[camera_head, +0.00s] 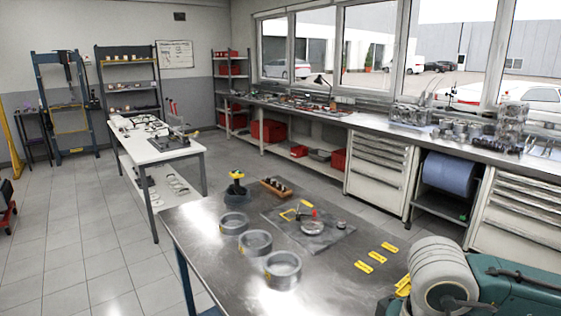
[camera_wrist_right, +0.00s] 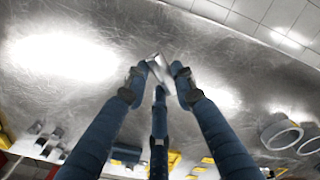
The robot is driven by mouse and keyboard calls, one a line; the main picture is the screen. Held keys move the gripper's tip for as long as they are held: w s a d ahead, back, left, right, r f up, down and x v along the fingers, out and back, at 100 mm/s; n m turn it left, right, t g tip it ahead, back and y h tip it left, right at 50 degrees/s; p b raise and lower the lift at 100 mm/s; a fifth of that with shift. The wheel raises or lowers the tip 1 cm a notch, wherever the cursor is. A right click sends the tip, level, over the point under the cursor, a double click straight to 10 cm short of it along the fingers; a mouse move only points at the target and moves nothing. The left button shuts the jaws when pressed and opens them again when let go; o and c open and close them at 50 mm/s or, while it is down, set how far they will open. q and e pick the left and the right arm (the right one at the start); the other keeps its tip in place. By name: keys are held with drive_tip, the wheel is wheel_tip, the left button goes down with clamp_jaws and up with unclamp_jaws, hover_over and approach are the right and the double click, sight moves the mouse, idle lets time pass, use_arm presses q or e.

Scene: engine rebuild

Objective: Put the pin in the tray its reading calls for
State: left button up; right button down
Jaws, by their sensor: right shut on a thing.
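My right gripper (camera_wrist_right: 160,75) has its fingers closed on a small shiny metal piece, apparently the pin (camera_wrist_right: 158,66), seen at the fingertips in the right wrist view. Its reading cannot be made out. In the head view, three round grey trays stand in a row on the metal table: far (camera_head: 235,232), middle (camera_head: 256,253) and near (camera_head: 283,284). A measuring plate (camera_head: 342,236) with a round metal stage (camera_head: 312,227) lies right of them. Two trays show at the right of the right wrist view. My left gripper is out of view.
A wooden rack (camera_head: 270,190) with small parts and a black-and-yellow item (camera_head: 237,182) stand at the table's far end. Several yellow tags (camera_head: 372,256) lie on the right side. The bare metal tabletop (camera_head: 215,265) is clear left of the trays.

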drive_tip(key=shift+s+f+n, duration=0.1)
drive_tip(key=shift+s+n, duration=0.15)
drive_tip(key=shift+n, duration=0.35)
drive_tip(key=m, duration=0.1)
drive_tip(key=w+m, duration=0.1)
drive_tip(key=shift+w+a+r+m, duration=0.1)
drive_tip(key=shift+w+r+m, duration=0.05)
drive_tip(key=shift+r+m, duration=0.25)
drive_tip(key=w+a+r+m, duration=0.1)
drive_tip(key=w+m, duration=0.3)
drive_tip(key=m, duration=0.7)
drive_tip(key=w+a+r+m+p, duration=0.1)
drive_tip(key=w+r+m, duration=0.3)
drive_tip(key=m, duration=0.7)
drive_tip(key=w+a+r+m+p, duration=0.1)
drive_tip(key=w+m, duration=0.3)
drive_tip(key=m, duration=0.7)
drive_tip(key=shift+w+a+r+m, duration=0.25)
drive_tip(key=shift+a+r+m, duration=0.15)
drive_tip(key=shift+a+r, duration=0.35)
drive_tip(key=shift+d, duration=0.1)
wheel_tip(320, 180, down, 20)
drive_tip(key=p, duration=0.6)
drive_tip(key=shift+r+p, duration=0.25)
drive_tip(key=shift+p, duration=0.1)
drive_tip(key=shift+f, duration=0.1)
